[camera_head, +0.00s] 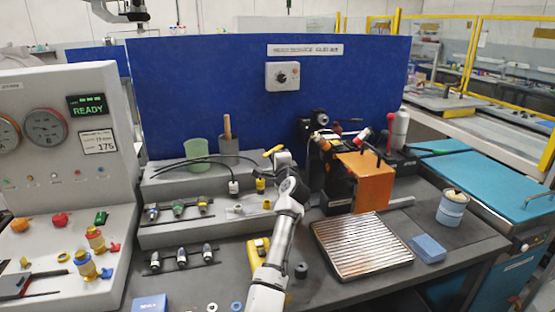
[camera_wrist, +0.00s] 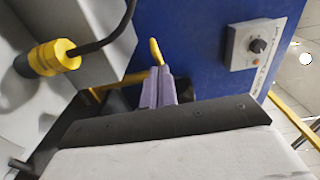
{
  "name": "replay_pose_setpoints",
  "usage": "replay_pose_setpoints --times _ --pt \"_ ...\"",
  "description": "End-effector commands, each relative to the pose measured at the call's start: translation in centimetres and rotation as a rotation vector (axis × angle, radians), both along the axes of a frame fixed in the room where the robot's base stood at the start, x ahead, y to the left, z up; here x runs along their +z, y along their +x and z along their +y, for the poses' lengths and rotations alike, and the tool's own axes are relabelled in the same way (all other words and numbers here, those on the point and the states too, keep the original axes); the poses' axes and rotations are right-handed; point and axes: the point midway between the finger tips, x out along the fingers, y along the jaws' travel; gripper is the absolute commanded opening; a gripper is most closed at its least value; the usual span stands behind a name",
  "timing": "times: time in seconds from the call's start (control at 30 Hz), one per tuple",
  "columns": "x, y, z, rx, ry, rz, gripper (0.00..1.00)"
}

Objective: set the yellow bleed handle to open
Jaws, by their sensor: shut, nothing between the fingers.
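A yellow handle (camera_head: 273,150), which looks like the bleed handle, shows in the head view just in front of the blue panel, at the end of my arm. In the wrist view a yellow handle (camera_wrist: 155,50) stands up just beyond my fingertips. A second yellow bar (camera_wrist: 137,78) shows just left of the fingers; whether it belongs to the same handle I cannot tell. My gripper (camera_wrist: 158,72) is shut and empty, its fingers together close to the handle; whether they touch it is unclear. In the head view my gripper (camera_head: 281,160) partly hides the handle's surroundings.
A yellow hose connector (camera_wrist: 50,58) with a black hose is left of my fingers. A grey dial box (camera_head: 283,76) is on the blue panel (camera_head: 200,95). An orange block (camera_head: 362,180) and a ribbed tray (camera_head: 360,246) stand right of my arm.

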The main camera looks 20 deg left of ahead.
Motion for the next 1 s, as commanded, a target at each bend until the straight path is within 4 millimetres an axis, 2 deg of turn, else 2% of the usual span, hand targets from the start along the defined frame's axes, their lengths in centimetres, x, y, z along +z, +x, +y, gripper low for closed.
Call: replay_pose_setpoints --times 0.6,1.0 --pt "0.0 0.3 4.3 0.002 0.000 0.000 0.00" --pt "0.0 0.8 5.6 0.002 0.000 0.000 0.00"
